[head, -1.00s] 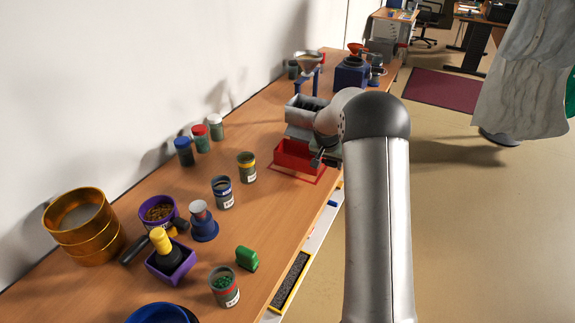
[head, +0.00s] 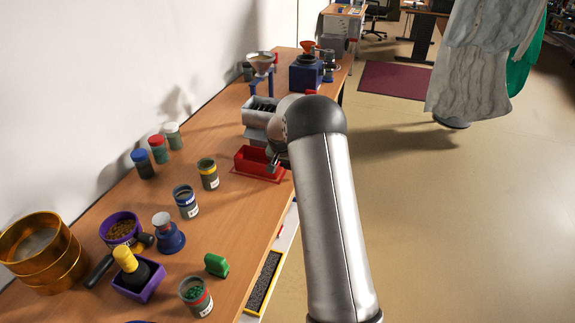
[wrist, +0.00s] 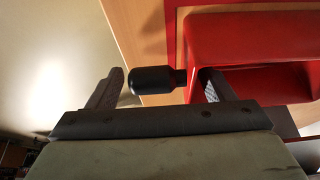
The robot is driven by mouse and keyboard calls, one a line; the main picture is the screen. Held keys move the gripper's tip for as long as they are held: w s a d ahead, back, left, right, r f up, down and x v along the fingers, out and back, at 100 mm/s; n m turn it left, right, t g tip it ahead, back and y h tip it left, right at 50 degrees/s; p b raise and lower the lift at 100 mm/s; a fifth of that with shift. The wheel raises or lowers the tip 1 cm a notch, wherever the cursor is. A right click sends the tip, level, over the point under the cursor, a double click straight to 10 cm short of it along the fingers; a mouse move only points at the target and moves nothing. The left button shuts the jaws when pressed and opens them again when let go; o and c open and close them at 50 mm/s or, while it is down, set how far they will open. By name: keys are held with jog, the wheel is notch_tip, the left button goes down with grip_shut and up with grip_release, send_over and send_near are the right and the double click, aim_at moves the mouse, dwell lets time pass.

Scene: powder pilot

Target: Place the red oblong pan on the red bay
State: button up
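The red oblong pan (head: 252,165) stands near the right edge of the bench, beside a grey machine, in the head view. It also fills the upper right of the wrist view (wrist: 235,45). The red bay (head: 265,180) shows as a red outline on the bench around the pan's base; the pan appears to stand within it. My gripper (head: 275,160) is at the pan's right end, partly hidden by my arm. In the wrist view my gripper (wrist: 162,76) has its fingers apart, with a black handle (wrist: 150,80) between them and a gap on its left.
The grey machine (head: 258,118) stands just behind the pan. A yellow-banded jar (head: 208,176) and a blue-banded jar (head: 185,203) stand in front on the left. A purple tray (head: 140,285) and brass sieves (head: 45,255) are nearer.

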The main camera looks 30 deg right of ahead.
jog(key=shift+r, duration=0.4)
jog(key=v, duration=1.1)
jog(key=s+a+r+n+g+y, duration=0.1)
jog(key=s+a+r+n, duration=0.1)
jog(key=s+a, duration=0.5)
jog(key=s+a+r+n+y, duration=0.1)
jog(key=s+a+r+n, duration=0.2)
jog(key=s, duration=0.7)
jog(key=s+a+f+n, duration=0.1)
jog(key=s+a, duration=0.2)
jog(key=s, duration=0.4)
jog(key=s+a+f+n+g+y, duration=0.1)
jog(key=s+a, duration=0.2)
jog(key=s, duration=0.4)
jog(key=s+a+f+n+g, duration=0.1)
jog(key=s+a+n, duration=0.1)
jog(key=s, duration=0.6)
jog(key=shift+a+b, duration=0.35)
jog(key=shift+a, duration=0.2)
jog(key=shift+f, duration=0.15)
jog(key=shift+r+p, duration=0.7)
jog(key=shift+r, duration=0.1)
